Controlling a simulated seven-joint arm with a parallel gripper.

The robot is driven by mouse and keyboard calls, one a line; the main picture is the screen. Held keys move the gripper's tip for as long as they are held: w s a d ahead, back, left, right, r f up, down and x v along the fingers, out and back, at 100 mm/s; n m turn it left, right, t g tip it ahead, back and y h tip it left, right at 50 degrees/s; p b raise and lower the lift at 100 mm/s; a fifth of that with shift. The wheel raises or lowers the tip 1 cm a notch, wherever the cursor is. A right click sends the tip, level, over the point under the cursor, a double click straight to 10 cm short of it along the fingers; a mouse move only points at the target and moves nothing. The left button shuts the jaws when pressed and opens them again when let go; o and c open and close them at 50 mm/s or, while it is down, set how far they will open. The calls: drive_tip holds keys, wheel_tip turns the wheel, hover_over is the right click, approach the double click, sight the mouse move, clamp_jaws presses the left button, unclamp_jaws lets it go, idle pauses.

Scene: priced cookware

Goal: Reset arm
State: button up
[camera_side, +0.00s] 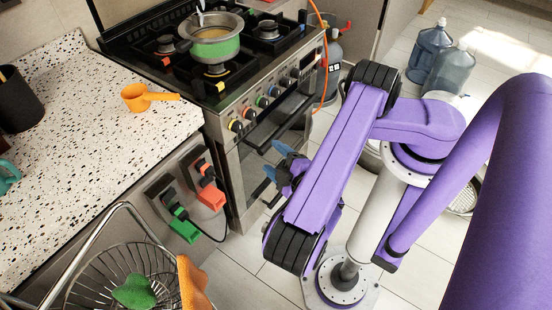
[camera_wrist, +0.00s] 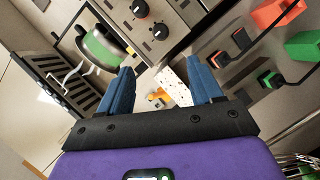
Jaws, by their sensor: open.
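My gripper (camera_side: 282,162) has blue fingers and is in front of the stove's oven door, in the gap between the counter and my purple arm. In the wrist view my gripper (camera_wrist: 163,88) has its two blue fingers spread wide apart, with nothing between them. The arm is folded, with its upper link leaning across the middle of the side view. The gripper is apart from the stove front as far as I can tell.
A stove (camera_side: 262,112) carries a green-banded pot (camera_side: 215,48). The speckled counter (camera_side: 75,115) holds an orange ladle-like cup (camera_side: 135,98). Plugs in orange (camera_side: 207,195) and green (camera_side: 184,231) sit on the cabinet side. A wire basket (camera_side: 90,285) is at the front. Water jugs (camera_side: 450,68) stand behind.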

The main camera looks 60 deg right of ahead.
drive_tip(key=s+a+f+m+g+y, duration=0.25)
drive_tip(key=s+a+f+g, duration=0.2)
drive_tip(key=a+g, duration=0.4)
drive_tip(key=s+a+r+n+g+y, duration=0.2)
drive_tip(key=s+a+r+g+y, duration=0.3)
drive_tip(key=r, duration=0.4)
drive_tip(key=s+d+r+n+h, duration=0.1)
drive_tip(key=d+r+n, duration=0.1)
drive_tip(key=d+r, duration=0.7)
drive_tip(key=s+d+r+n+g+h, duration=0.1)
drive_tip(key=s+d+r+n, duration=0.1)
drive_tip(key=d+r, duration=0.7)
drive_tip(key=shift+s+r+n, duration=0.15)
drive_tip(key=shift+r+n, duration=0.15)
drive_tip(key=shift+n, duration=0.25)
